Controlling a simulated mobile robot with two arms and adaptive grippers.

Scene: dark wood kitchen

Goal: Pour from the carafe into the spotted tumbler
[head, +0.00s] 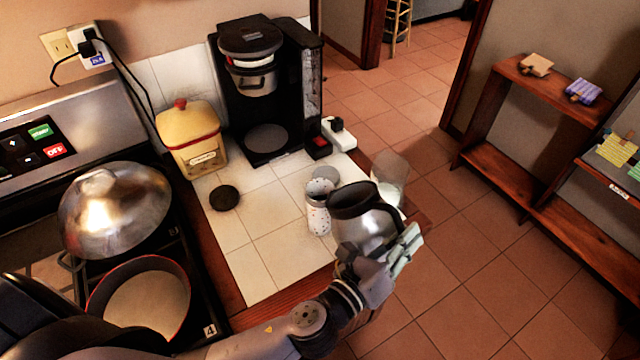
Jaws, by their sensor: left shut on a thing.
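The carafe (368,228) has a dark rim and a shiny, see-through grey body. It is at the right end of the tiled counter. My left gripper (396,254) is shut on the carafe from its near right side and hides part of its lower body. I cannot tell whether the carafe is tilted or touching the counter. The spotted tumbler (319,212), white with dark specks, stands upright on the tiles just left of the carafe. The carafe's rim is close to the tumbler, with a small gap in the picture. My right gripper is not in view.
A black coffee maker (302,90) and a yellow canister (190,140) stand behind. A clear glass (391,180) is behind the carafe, near the counter's edge. A dark round lid (224,198) lies on the tiles (262,262). A stove with a pan (180,283) and metal dome (115,208) is left.

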